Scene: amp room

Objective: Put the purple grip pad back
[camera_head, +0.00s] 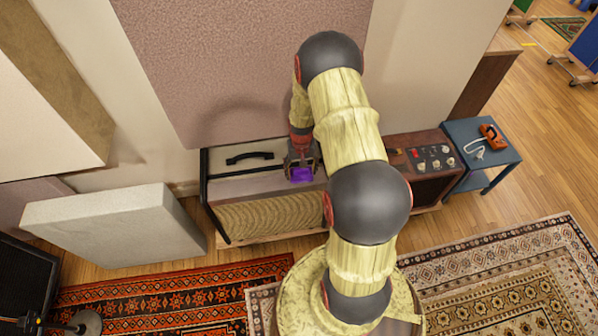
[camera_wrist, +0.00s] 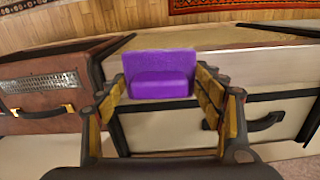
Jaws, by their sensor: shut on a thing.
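The purple grip pad (camera_wrist: 160,76) is between the fingers of my gripper (camera_wrist: 165,95) in the wrist view, and the gripper is shut on it. In the head view the pad (camera_head: 301,174) shows just below my gripper (camera_head: 301,165), over the top of the cream amp (camera_head: 240,183) with the woven front. Part of the pad is hidden by the fingers. I cannot tell whether the pad touches the amp top.
The amp's black handle (camera_head: 250,158) lies left of the gripper. A pink wall panel (camera_head: 230,70) rises close behind. A grey panel (camera_head: 115,225) leans at left.

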